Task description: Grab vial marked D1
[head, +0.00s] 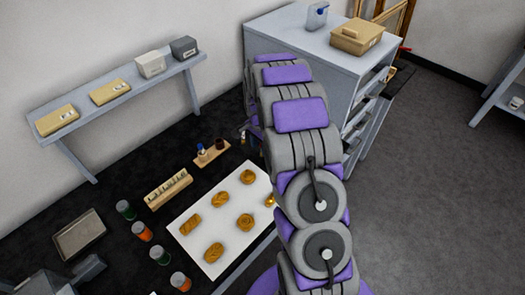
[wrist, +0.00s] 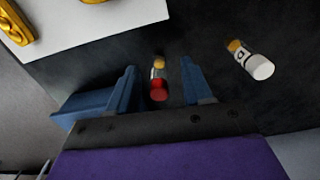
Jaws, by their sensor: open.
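In the wrist view, my gripper (wrist: 160,72) is open, with one blue finger on each side of a small vial (wrist: 158,82). This vial has a red end toward me and a yellow far end. It lies in the gap, and I see no finger touching it. A second vial (wrist: 251,61), white with a dark mark and an orange-yellow end, lies apart to the right of the fingers. I cannot read D1 on either vial. In the head view my arm hides the gripper. A small vial-like thing (head: 242,137) shows just left of my arm.
A white board (head: 217,256) with several golden pieces lies on the dark table. Left of it are a wooden rack (head: 168,189), a small wooden holder (head: 212,153), several jars (head: 141,232) and a tray (head: 79,235). A grey cabinet (head: 300,45) stands behind my arm.

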